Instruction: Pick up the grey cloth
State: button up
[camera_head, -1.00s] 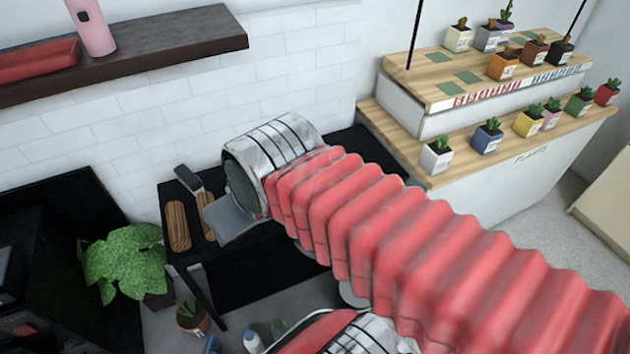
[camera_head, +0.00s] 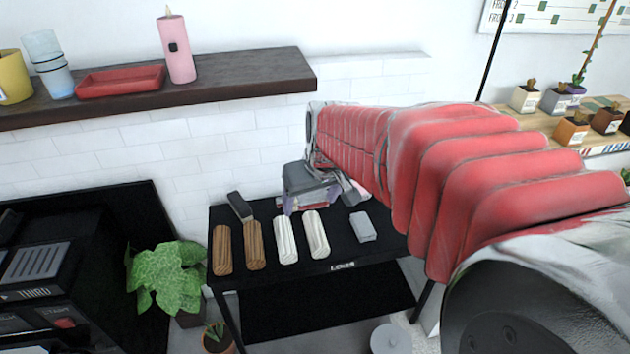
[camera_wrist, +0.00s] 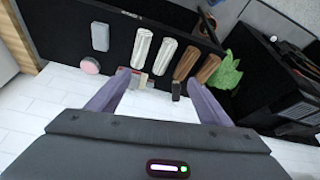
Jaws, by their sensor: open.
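A small light-grey folded piece (camera_head: 362,226), which looks like the grey cloth, lies flat at the right of the black table (camera_head: 345,264). It also shows at the upper left of the wrist view (camera_wrist: 100,36), outside my fingers. My gripper (camera_head: 312,198) is above the back of the table, left of the grey piece and apart from it. In the wrist view my gripper (camera_wrist: 160,78) is open, with no object held between its fingers. Two white rolls (camera_head: 285,241) and two brown rolls (camera_head: 222,250) lie left of the grey piece.
A dark upright block (camera_head: 240,206) stands behind the brown rolls. A pink round item (camera_wrist: 90,66) is near the grey piece. A dark shelf (camera_head: 200,87) overhangs the back wall. A leafy plant (camera_head: 168,278) stands left of the table.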

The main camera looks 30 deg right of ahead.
jog(key=w+d+f+m, duration=0.1)
jog(key=w+d+f, duration=0.2)
jog(key=d+f, duration=0.6)
jog(key=w+d+f+g, duration=0.1)
jog(key=w+d+f, duration=0.2)
jog(key=d+f, duration=0.6)
jog(key=d, duration=0.6)
jog(key=shift+w+d+m, duration=0.15)
jog(key=shift+w+m, duration=0.05)
jog(key=shift+m, duration=0.2)
send_over(364, 224)
jog(key=s, duration=0.2)
jog(key=shift+w+a+f, duration=0.1)
jog(key=shift+a+f, duration=0.1)
jog(key=shift+f, duration=1.85)
jog(key=shift+w+a+f, duration=0.1)
jog(key=shift+a+f, duration=0.1)
jog(key=shift+f, duration=1.85)
jog(key=shift+x, duration=2.55)
jog(key=shift+s+d+f, duration=0.1)
jog(key=shift+s, duration=0.1)
jog(key=shift+c, duration=0.2)
